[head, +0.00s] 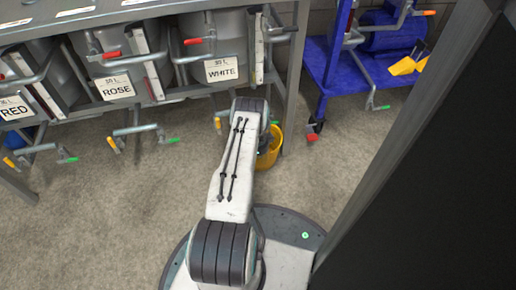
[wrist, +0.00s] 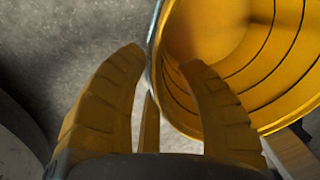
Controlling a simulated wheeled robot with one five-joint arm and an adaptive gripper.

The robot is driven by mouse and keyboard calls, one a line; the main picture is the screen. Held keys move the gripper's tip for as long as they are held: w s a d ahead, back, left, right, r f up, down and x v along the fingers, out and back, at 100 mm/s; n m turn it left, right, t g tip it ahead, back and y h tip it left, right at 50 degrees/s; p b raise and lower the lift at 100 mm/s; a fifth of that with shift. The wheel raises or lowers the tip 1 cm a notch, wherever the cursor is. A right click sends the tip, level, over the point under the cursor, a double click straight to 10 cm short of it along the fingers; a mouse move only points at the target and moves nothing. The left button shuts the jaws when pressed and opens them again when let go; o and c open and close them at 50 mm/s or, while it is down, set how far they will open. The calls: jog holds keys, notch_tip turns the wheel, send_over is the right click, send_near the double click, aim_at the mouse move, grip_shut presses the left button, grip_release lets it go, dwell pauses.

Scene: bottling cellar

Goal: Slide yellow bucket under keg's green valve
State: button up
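The yellow bucket (head: 269,152) stands on the floor in the head view, partly hidden behind my arm. In the wrist view the bucket (wrist: 255,70) fills the upper right, its mouth toward the camera. My gripper (wrist: 163,57) has its yellow fingers on either side of the bucket's rim, the right one over the inside. The fingertips look apart, with a gap around the rim; contact cannot be made out. In the head view my arm hides the gripper. Green valve handles show under the ROSE keg (head: 168,140), under the RED keg (head: 68,160) and by the blue cart (head: 381,107).
A grey rack (head: 180,95) holds kegs labelled RED, ROSE and WHITE (head: 222,69), with red and yellow handles too. A blue cart (head: 352,80) carrying a yellow item (head: 404,66) stands at upper right. A dark panel with a grey post (head: 400,120) blocks the right. Floor (head: 110,215) at left is clear.

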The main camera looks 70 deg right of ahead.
notch_tip(320, 180, up, 10)
jog(key=a, duration=0.1)
jog(key=shift+s+a, duration=0.15)
jog(key=shift+r, duration=0.15)
dwell(0.8)
jog(key=w+a+r+n+p, duration=0.3)
jog(key=w+r+p, duration=0.3)
jog(key=r, duration=0.6)
jog(key=w+a+r+n+p, duration=0.35)
jog(key=w+r, duration=0.35)
jog(key=r, duration=0.5)
jog(key=w+a+r+n+t+p, duration=0.1)
jog(key=w+a+r+n+p, duration=0.3)
jog(key=a+r, duration=0.5)
jog(key=w+a+r+n+p, duration=0.25)
jog(key=a+r+p, duration=0.3)
jog(key=r, duration=0.65)
jog(key=w+a+r+n+t+p, duration=0.1)
jog(key=w+a+r+n+p, duration=0.1)
jog(key=a+r+n+p, duration=0.65)
jog(key=s+a+r+n+p, duration=0.5)
jog(key=s+a+r+p, duration=0.2)
jog(key=a+r, duration=0.3)
jog(key=s+a+r+n+t+y+p, duration=0.1)
jog(key=s+a+r+n+p, duration=0.5)
jog(key=a+r, duration=0.5)
jog(key=p+v, duration=0.1)
jog(key=v, duration=0.5)
jog(key=shift+p, duration=0.4)
